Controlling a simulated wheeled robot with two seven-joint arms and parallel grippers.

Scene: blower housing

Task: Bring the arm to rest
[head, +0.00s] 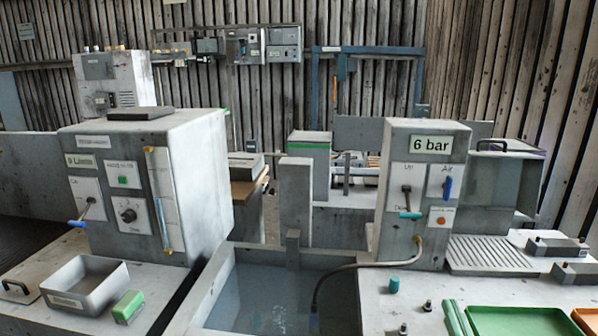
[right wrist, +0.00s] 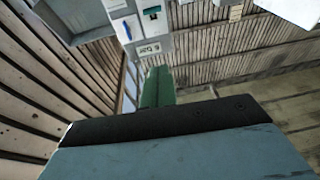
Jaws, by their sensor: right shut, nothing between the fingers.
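My right gripper (right wrist: 157,72) shows in the right wrist view as two green fingers side by side, closed together with nothing between them. Beyond the fingertips is the grey control box (right wrist: 150,47) labelled 6 bar, upside down in that view. The fingers are apart from it, as far as I can tell. In the head view the same control box (head: 408,235) stands upright right of centre, with a teal-handled lever and a blue handle. I cannot make out the right gripper clearly in the head view. My left gripper is not in view.
A water tank (head: 270,300) with a hose lies at the front centre. A large grey cabinet (head: 205,175) stands left, with a grey tray (head: 100,295) and green block (head: 128,307) before it. A green tray (head: 515,322) and an orange tray (head: 587,320) lie front right.

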